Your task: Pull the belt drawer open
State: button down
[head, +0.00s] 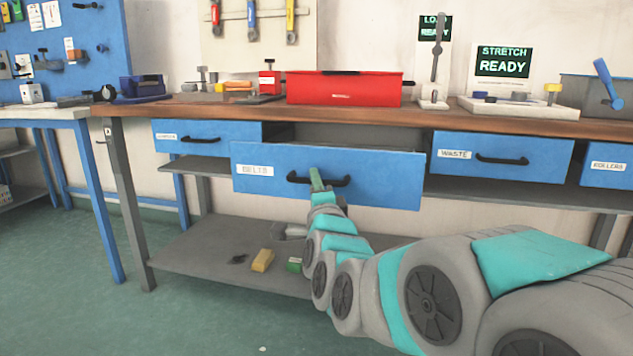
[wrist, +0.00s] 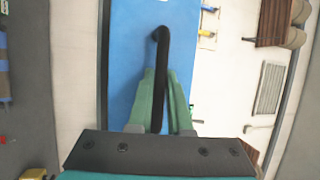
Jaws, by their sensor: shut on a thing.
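The belt drawer (head: 390,185) is a blue drawer front labelled "BELTS" under the workbench. It stands out from the bench, partly open, with a dark gap above its front. My gripper (head: 317,180) is shut on its black bar handle (head: 335,182), near the middle of the handle. In the wrist view the green fingertips (wrist: 160,100) lie on both sides of the black handle (wrist: 162,50), with the blue drawer front (wrist: 130,40) behind. The drawer's inside is mostly hidden in the head view.
Blue drawers sit beside it: one at left (head: 225,133), the "WASTE" drawer (head: 540,158) and the "ROLLERS" drawer (head: 610,172). A red box (head: 345,90) stands on the benchtop (head: 220,112). A lower shelf (head: 210,255) holds a yellow block (head: 262,260). Green floor at left is clear.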

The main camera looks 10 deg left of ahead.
jog(key=shift+f, duration=0.15)
jog(key=c, duration=0.8)
grip_release()
jog(key=shift+c, duration=0.2)
jog(key=v, duration=0.7)
jog(key=shift+s, duration=0.35)
jog(key=shift+d, duration=0.1)
